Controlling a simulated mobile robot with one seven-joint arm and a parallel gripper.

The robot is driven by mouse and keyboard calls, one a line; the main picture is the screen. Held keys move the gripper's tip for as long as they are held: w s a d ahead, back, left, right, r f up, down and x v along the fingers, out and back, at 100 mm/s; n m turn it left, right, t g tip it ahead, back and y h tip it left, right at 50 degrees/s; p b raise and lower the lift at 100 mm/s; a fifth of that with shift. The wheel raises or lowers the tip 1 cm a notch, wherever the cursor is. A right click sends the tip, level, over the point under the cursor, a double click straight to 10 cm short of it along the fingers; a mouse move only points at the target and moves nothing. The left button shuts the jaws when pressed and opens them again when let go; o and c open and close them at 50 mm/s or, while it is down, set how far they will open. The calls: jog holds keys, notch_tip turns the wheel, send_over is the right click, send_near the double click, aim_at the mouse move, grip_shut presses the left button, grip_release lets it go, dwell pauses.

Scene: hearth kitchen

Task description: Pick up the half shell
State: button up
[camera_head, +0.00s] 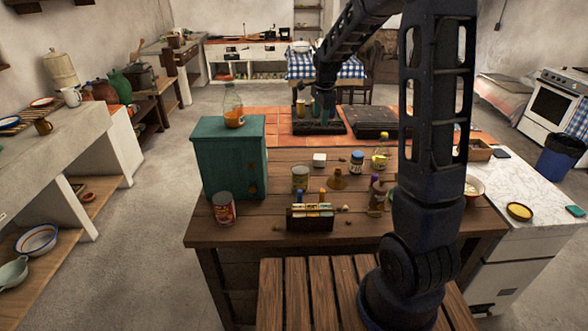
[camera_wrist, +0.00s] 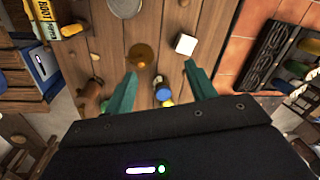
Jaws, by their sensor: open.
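I cannot single out the half shell with certainty. Several small tan, shell-like pieces lie on the brown wooden table (camera_head: 255,233) near a packet box (camera_head: 310,218); one tan piece (camera_head: 349,221) is in front, and a piece (camera_wrist: 95,57) shows in the wrist view. They are too small to tell apart. My gripper (camera_head: 322,108) is up and back, over the tiled end of the counter. In the wrist view its teal fingers (camera_wrist: 160,69) are apart with nothing held, well above a blue-lidded jar (camera_wrist: 162,92). The shell-like pieces lie left of the fingers there.
The white cube (camera_head: 320,159), tin (camera_head: 300,179), amber-brown object (camera_head: 338,181), brown bottle (camera_head: 377,197) and yellow bottle (camera_head: 381,155) crowd the middle. A teal cabinet (camera_head: 228,160) and red can (camera_head: 223,207) stand left.

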jog(key=w+a+f+m, duration=0.2)
jog(key=w+a+f, duration=0.1)
jog(key=f, duration=0.4)
jog(key=w+a+f+m, duration=0.2)
jog(key=w+a+f, duration=0.1)
jog(key=f, duration=0.5)
jog(key=w+a+f+m+g, duration=0.1)
jog(key=w+a+f+m, duration=0.1)
jog(key=f, duration=0.5)
jog(key=shift+w+a+f+h, duration=0.15)
jog(key=shift+w+a, duration=0.25)
jog(key=shift+a, duration=0.1)
jog(key=shift+w+a+f+h, duration=0.1)
jog(key=shift+w+a+h, duration=0.05)
jog(key=shift+w+a, duration=0.25)
jog(key=shift+w+d+f, duration=0.1)
jog(key=shift+f, duration=2.75)
jog(key=shift+c, duration=0.3)
jog(key=c, duration=1)
jog(key=shift+c, duration=0.3)
